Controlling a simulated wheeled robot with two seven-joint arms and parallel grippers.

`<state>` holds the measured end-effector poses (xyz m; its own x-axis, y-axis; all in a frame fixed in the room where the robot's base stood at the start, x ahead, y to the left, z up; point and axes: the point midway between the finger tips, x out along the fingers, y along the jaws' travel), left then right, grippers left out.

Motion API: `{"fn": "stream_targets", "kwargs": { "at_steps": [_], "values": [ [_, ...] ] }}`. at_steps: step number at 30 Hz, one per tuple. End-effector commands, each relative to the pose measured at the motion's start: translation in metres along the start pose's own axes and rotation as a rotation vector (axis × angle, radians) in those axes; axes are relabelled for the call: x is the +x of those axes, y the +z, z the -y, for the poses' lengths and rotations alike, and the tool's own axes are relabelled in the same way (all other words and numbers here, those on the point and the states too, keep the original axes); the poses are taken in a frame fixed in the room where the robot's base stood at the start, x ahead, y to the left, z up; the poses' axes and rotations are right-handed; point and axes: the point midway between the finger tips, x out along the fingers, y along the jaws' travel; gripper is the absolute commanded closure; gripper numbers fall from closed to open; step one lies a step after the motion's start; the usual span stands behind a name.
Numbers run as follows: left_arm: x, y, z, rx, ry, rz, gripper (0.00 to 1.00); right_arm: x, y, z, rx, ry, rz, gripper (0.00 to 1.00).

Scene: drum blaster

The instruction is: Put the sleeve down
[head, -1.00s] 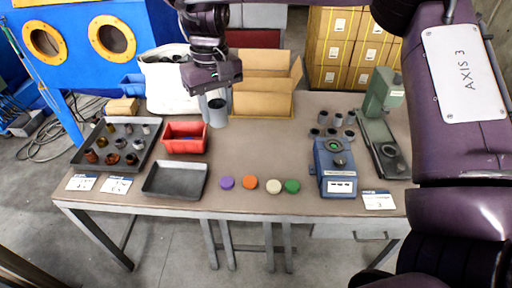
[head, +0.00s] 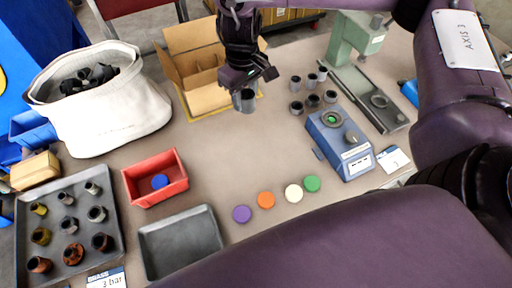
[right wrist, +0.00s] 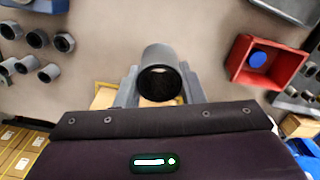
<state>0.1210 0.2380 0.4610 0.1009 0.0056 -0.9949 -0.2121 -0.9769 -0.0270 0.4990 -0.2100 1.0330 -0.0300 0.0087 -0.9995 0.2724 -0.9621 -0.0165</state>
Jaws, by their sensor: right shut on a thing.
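My right gripper (head: 243,90) is shut on a grey sleeve (head: 244,102), a short hollow cylinder. It holds the sleeve over the table, by the right front corner of an open cardboard box. In the right wrist view the sleeve (right wrist: 160,75) sits between the two fingers, its dark open end facing the camera. Several similar grey sleeves (head: 312,101) stand on the table to the right of the gripper. Whether the held sleeve touches the table cannot be told. My left gripper is not in view.
The cardboard box (head: 204,98) is close by the gripper. A blue device (head: 335,145) and green press (head: 352,40) stand right. A red bin (head: 138,193) holds a blue disc. A dark tray (head: 180,243), a parts tray (head: 35,215) and a white bag (head: 110,115) are left.

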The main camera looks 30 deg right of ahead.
Motion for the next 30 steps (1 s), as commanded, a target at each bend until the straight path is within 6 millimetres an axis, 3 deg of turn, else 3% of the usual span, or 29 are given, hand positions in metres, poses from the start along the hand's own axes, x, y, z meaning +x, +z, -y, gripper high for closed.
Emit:
{"fn": "stream_targets", "kwargs": {
  "at_steps": [6,11,24,30],
  "values": [
    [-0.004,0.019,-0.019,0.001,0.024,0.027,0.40,0.030,0.018,-0.007,-0.054,0.011,-0.015,0.95],
    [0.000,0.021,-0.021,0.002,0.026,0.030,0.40,0.049,0.021,-0.008,-0.065,0.015,-0.018,0.95],
    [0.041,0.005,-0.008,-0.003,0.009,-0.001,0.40,0.166,0.020,-0.009,-0.062,0.014,-0.015,0.95],
    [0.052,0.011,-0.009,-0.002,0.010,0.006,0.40,0.195,0.018,-0.011,-0.063,0.016,-0.020,0.95]
  ]
}}
